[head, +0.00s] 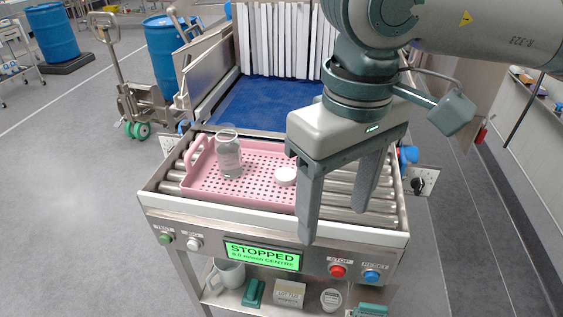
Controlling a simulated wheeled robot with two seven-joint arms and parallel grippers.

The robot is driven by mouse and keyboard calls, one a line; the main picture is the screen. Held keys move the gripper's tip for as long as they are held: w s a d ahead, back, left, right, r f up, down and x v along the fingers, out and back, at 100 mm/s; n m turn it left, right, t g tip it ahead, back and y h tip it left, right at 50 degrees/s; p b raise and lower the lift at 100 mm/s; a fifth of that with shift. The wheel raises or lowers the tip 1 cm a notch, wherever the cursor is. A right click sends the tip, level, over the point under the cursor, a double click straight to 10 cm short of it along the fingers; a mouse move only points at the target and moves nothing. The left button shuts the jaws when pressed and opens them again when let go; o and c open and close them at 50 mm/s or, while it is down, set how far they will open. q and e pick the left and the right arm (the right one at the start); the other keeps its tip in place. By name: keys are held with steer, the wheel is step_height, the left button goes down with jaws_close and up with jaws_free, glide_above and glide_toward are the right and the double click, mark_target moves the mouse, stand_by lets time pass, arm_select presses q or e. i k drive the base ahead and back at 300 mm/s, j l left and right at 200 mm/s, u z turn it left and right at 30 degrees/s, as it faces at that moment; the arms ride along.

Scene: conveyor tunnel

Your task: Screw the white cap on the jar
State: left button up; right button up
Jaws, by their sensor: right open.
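The clear glass jar (228,155) stands upright at the left part of a pink perforated tray (210,188), its mouth uncovered. The white cap (285,176) lies in the tray to the right of the jar, apart from it. My right gripper (340,225) points down with its two fingers apart and empty. It is to the right of the cap, in front of the tray's right end, which it partly hides. My left gripper is not in view.
The tray rests on conveyor rollers (345,190); a blue belt (265,98) leads back to white strip curtains. The front panel has a green "STOPPED" display (262,255) and buttons. A shelf below holds a mug (228,273) and small items. A pallet truck (140,100) stands at left.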

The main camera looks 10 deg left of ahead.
mark_target(227, 142)
steer(key=i+j, duration=0.25)
steer(key=i, duration=0.15)
steer(key=i+j, duration=0.3)
steer(key=i, duration=0.15)
